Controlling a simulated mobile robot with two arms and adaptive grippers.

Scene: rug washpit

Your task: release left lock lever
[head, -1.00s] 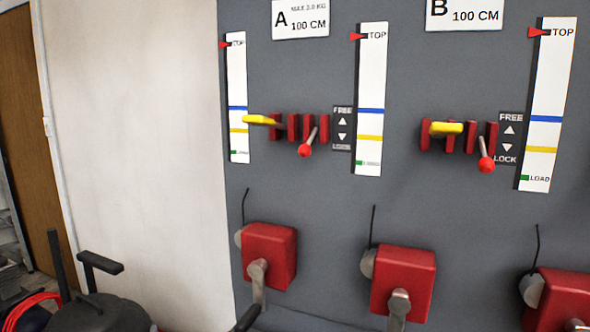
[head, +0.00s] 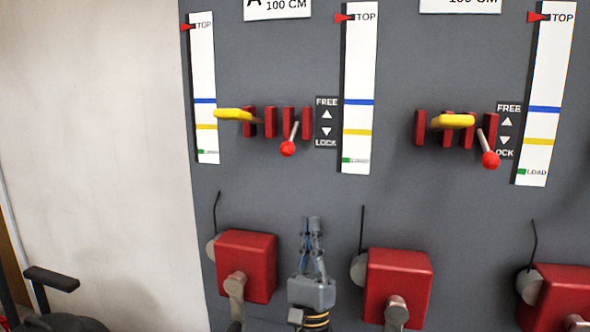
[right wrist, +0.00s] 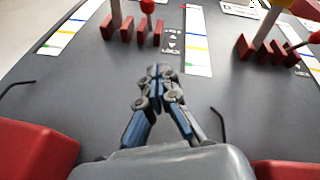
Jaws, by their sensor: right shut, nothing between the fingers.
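The left lock lever (head: 292,136) is a thin metal stick with a red ball end, under label A on the grey panel. It sits among red slotted blocks and tilts down towards the LOCK side of the FREE/LOCK plate (head: 327,122). Its red ball (right wrist: 147,6) also shows at the top of the right wrist view. My right gripper (head: 314,222) is shut and empty, below the lever and apart from it, between two red boxes. Its closed fingers (right wrist: 158,72) show in the right wrist view. My left gripper is not in view.
A yellow handle (head: 233,114) juts out left of the lever. A second red-ball lever (head: 489,158) and yellow handle (head: 453,121) are at the right. Red crank boxes (head: 247,266) (head: 398,288) flank my gripper, with thin black rods above. The panel between gripper and lever is bare.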

